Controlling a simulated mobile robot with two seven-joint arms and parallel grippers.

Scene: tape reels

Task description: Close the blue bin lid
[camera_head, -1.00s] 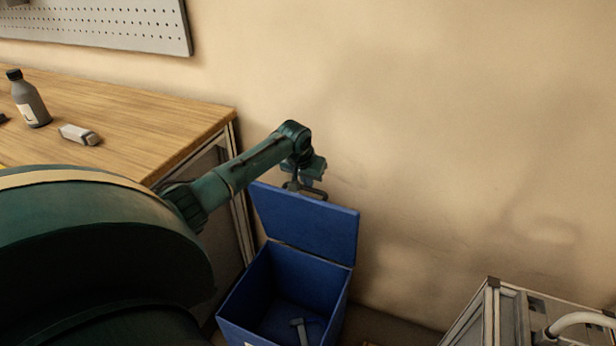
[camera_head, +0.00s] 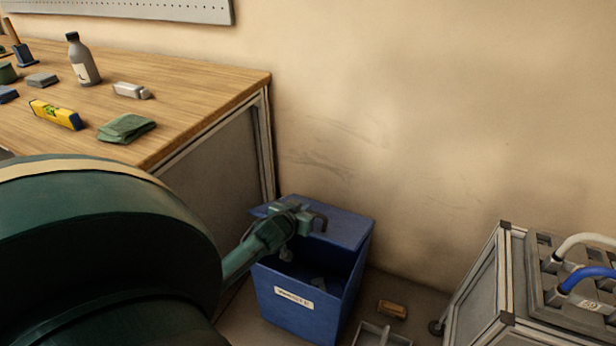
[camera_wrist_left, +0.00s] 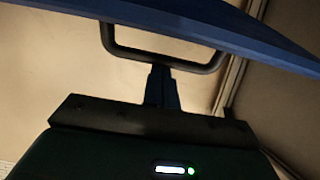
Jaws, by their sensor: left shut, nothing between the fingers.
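The blue bin (camera_head: 340,305) stands on the floor beside the workbench, with a white label on its front. Its blue lid (camera_head: 348,232) is tilted down low over the back of the opening, which still shows at the front. My left gripper (camera_head: 318,222) is shut and empty at the lid, covering its left part. My right gripper is not in view.
The wooden workbench (camera_head: 205,100) is at the left, with a bottle (camera_head: 83,62), a green cloth (camera_head: 127,128) and a yellow level (camera_head: 56,114). A framed cart (camera_head: 490,285) stands at the right. A small brown block (camera_head: 392,309) lies on the floor between bin and cart.

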